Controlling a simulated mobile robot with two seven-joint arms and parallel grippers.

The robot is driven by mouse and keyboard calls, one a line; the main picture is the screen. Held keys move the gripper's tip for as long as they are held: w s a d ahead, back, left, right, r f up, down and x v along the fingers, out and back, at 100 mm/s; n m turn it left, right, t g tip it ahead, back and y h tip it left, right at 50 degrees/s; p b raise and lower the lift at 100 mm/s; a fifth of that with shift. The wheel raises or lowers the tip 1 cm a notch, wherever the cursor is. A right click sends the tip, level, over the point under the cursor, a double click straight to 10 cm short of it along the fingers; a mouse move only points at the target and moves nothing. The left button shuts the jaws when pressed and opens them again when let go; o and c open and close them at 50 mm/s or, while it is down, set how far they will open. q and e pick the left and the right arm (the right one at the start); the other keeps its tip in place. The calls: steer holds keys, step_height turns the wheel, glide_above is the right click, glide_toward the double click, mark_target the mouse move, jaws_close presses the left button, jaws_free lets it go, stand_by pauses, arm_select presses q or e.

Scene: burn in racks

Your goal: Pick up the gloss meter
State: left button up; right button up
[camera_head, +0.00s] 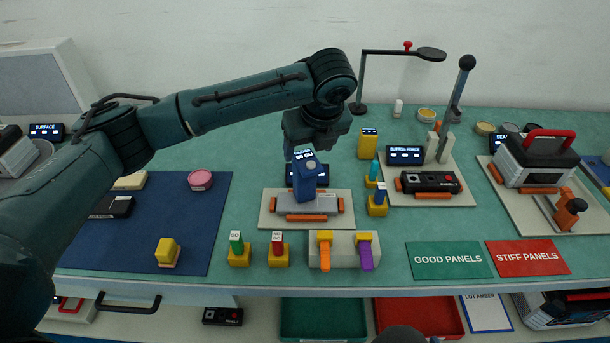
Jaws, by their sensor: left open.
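The blue gloss meter (309,177), a boxy device with a small lit display on its top, stands on a grey block in a pale fixture (270,220) with orange parts, near the middle of the table. My left gripper (306,146) is open, just above and behind the meter's top, pointing down. Its fingertips are mostly hidden, so I cannot tell whether they touch the meter. A dark lit display behind the meter is partly covered by it. My right gripper is not in view.
A yellow device (368,144) and a button-force fixture (447,187) stand to the right. Yellow-based blocks (239,257) and a grey holder (344,257) line the front. A blue mat (205,225) lies left. Green (449,260) and red (527,257) panel mats lie front right.

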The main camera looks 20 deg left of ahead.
mark_target(305, 156)
arm_select(q)
steer(key=x, duration=0.4)
steer(key=shift+a+f, duration=0.15)
steer(key=shift+f, duration=0.05)
jaws_close()
stand_by(0.5)
